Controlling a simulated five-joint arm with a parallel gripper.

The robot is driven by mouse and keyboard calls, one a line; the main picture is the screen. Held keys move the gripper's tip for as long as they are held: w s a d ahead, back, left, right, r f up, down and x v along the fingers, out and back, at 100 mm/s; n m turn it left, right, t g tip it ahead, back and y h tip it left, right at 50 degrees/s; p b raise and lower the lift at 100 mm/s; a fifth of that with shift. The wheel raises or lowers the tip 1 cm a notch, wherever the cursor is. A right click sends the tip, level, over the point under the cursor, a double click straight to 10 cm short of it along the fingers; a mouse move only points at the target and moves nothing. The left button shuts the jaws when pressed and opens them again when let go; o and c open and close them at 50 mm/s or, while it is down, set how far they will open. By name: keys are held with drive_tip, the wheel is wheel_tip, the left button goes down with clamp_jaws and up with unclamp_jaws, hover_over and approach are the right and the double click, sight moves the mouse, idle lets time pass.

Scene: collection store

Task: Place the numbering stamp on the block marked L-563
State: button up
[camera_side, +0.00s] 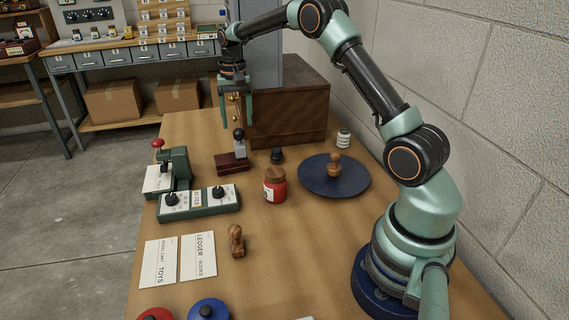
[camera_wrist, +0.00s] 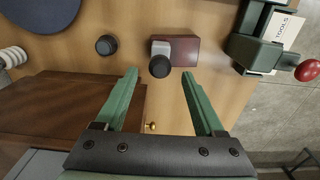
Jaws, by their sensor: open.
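A stamp with a round black knob and a grey metal body (camera_side: 240,149) stands upright at one end of a dark red block (camera_side: 229,164), apparently on top of it. In the wrist view, the stamp's black knob (camera_wrist: 160,67) lies between and just beyond my fingertips, with the block (camera_wrist: 184,51) extending to its right. No marking is readable on the block. My gripper (camera_side: 237,124) is open and empty, fingers pointing down just above the knob. It also shows in the wrist view (camera_wrist: 160,74).
A green press (camera_side: 180,165) and a green two-knob unit (camera_side: 200,203) stand left of the block. A small black item (camera_side: 277,156), a red jar (camera_side: 275,188) and a blue disc (camera_side: 352,184) bearing a wooden stamp (camera_side: 334,168) lie right. A brown chest (camera_side: 295,115) stands behind.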

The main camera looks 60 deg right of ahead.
wheel_tip(320, 180, up, 4)
drive_tip(key=shift+a+f, duration=0.1)
drive_tip(key=shift+a, duration=0.05)
drive_tip(key=s+a+r+n+t, duration=0.3)
drive_tip(key=s+a+r+n, duration=0.1)
drive_tip(key=s+a+r, duration=0.55)
drive_tip(key=s+a+f+n+t, duration=0.2)
drive_tip(key=s+a+n, duration=0.3)
drive_tip(key=s, duration=0.8)
drive_tip(key=shift+a+t, duration=0.3)
drive_tip(key=shift+a, duration=0.8)
